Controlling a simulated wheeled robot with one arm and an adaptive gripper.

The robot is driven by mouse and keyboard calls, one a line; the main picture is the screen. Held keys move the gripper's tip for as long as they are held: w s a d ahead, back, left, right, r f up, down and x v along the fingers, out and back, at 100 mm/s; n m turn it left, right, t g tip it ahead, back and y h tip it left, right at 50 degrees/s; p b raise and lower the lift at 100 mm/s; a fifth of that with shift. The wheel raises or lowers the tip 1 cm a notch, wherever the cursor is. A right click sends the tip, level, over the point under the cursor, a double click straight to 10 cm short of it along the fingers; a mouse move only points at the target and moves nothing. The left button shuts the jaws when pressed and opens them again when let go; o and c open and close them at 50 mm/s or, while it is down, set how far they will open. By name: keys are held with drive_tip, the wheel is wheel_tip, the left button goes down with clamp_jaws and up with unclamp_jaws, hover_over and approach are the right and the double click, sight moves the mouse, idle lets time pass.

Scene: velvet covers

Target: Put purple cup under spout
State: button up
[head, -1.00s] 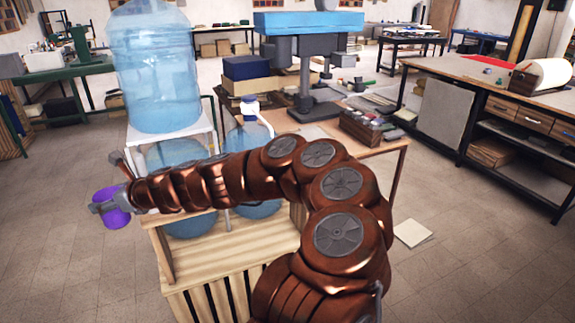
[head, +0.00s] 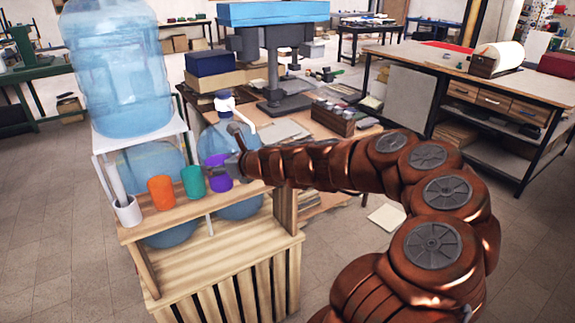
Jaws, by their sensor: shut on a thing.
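The purple cup (head: 219,180) is held at the end of my copper arm, above the wooden ledge and to the right of the green cup. My gripper (head: 230,172) is shut on it; the fingers show only in part. The cup looks upright. The likely spout is the white curved pipe of the pump (head: 242,117) on the water bottle (head: 210,150) behind the cup. The spout's end is close to the top of my gripper in the picture. I cannot tell whether the cup touches the ledge.
On the wooden ledge (head: 245,196) stand an orange cup (head: 161,193), a green cup (head: 194,182) and a white holder (head: 127,211). A large blue bottle (head: 118,75) stands upside down on a white stand at left. A workbench (head: 310,122) with a drill press is behind.

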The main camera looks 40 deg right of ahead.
drive_tip(key=s+d+f+b, duration=0.2)
drive_tip(key=d+b, duration=0.1)
drive_tip(key=d, duration=0.5)
drive_tip(key=s+d+f+b, duration=0.1)
drive_tip(key=s+d+b, duration=0.15)
drive_tip(key=d, duration=0.55)
drive_tip(key=shift+m+h, duration=0.4)
drive_tip(key=shift+w+d+f+b, duration=0.15)
drive_tip(key=shift+w+f+b, duration=0.35)
drive_tip(key=shift+w, duration=0.6)
drive_tip(key=shift+w+d+f+b, duration=0.1)
drive_tip(key=shift+w+f+b, duration=0.4)
drive_tip(key=shift+w, duration=0.6)
drive_tip(key=shift+w+d+f+b, duration=0.15)
drive_tip(key=shift+w+f+b, duration=0.35)
drive_tip(key=shift+w, duration=0.6)
drive_tip(key=shift+w+r+p, duration=0.1)
drive_tip(key=shift+w+p, duration=0.15)
drive_tip(key=shift+p, duration=0.15)
drive_tip(key=shift+w+d, duration=0.1)
drive_tip(key=shift+w, duration=0.2)
drive_tip(key=shift+w+d+f+p, duration=0.1)
drive_tip(key=shift+w+f+p, duration=0.15)
drive_tip(key=shift+w+p, duration=0.75)
drive_tip(key=shift+w+d+f+p, duration=0.2)
drive_tip(key=shift+w+p, duration=0.15)
drive_tip(key=shift+w, duration=1.2)
drive_tip(key=shift+w+d+f+p, duration=0.1)
drive_tip(key=shift+w+f+p, duration=0.15)
drive_tip(key=shift+w+p, duration=0.75)
